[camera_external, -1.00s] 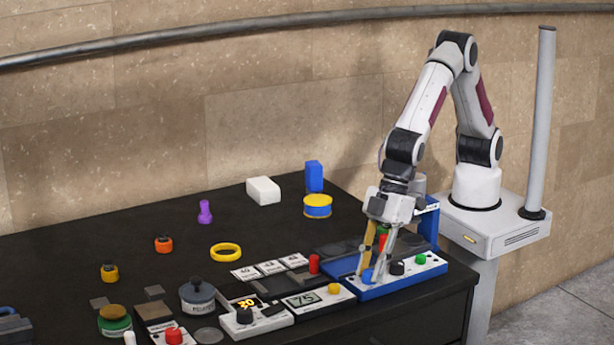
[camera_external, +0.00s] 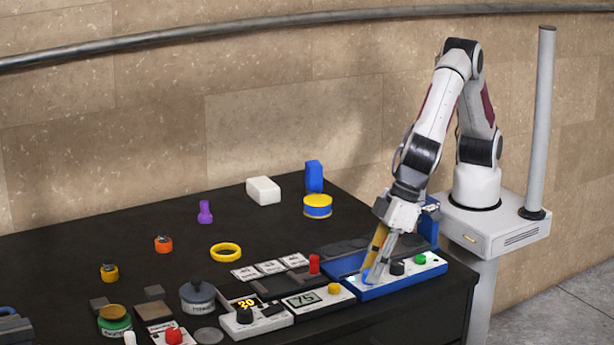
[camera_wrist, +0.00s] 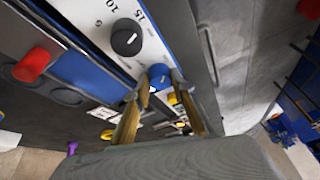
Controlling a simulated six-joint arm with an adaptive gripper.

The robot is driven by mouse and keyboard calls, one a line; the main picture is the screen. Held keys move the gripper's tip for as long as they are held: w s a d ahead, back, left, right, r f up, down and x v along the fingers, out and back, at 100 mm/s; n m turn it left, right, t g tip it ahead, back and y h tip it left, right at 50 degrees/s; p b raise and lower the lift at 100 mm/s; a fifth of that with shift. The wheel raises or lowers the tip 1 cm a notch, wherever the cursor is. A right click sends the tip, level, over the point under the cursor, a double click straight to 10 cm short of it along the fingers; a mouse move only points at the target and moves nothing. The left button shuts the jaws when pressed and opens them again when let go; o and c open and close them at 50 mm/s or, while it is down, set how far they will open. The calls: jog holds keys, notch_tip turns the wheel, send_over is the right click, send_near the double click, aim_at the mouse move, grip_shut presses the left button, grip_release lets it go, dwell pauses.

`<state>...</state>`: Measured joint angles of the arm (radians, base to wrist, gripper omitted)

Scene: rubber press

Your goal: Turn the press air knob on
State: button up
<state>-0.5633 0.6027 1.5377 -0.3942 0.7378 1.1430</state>
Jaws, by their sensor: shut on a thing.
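The blue knob (camera_wrist: 159,76) sits at the end of the white panel strip with printed numbers. It also shows at the left end of the blue-and-white press panel (camera_external: 425,268) in the external view, mostly hidden by the fingers. My gripper (camera_wrist: 160,85) is shut on the blue knob, with one fingertip on each side of it. In the external view my gripper (camera_external: 376,270) reaches down at a tilt to the panel. The lettering by the blue knob cannot be read.
A black knob (camera_external: 397,267) stands just right of my fingers, with a green button (camera_external: 420,258) beyond it. A red cylinder (camera_external: 314,264) stands to the left, near the temperature box (camera_external: 306,300) with its yellow button. Other boxes with knobs stand further left.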

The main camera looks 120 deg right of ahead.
jog(key=shift+a+m+h, duration=0.1)
jog(key=shift+m+h, duration=0.4)
jog(key=shift+m, duration=0.9)
jog(key=o, duration=1.1)
jog(key=shift+v, duration=1.7)
jog(key=s+a, duration=0.1)
jog(key=s, duration=0.2)
jog(key=s+a, duration=0.2)
jog(key=s, duration=0.2)
jog(key=s+a, duration=0.2)
jog(key=s, duration=0.1)
jog(key=shift+s+a+f, duration=0.1)
jog(key=shift+s+f, duration=0.1)
jog(key=shift+s, duration=0.1)
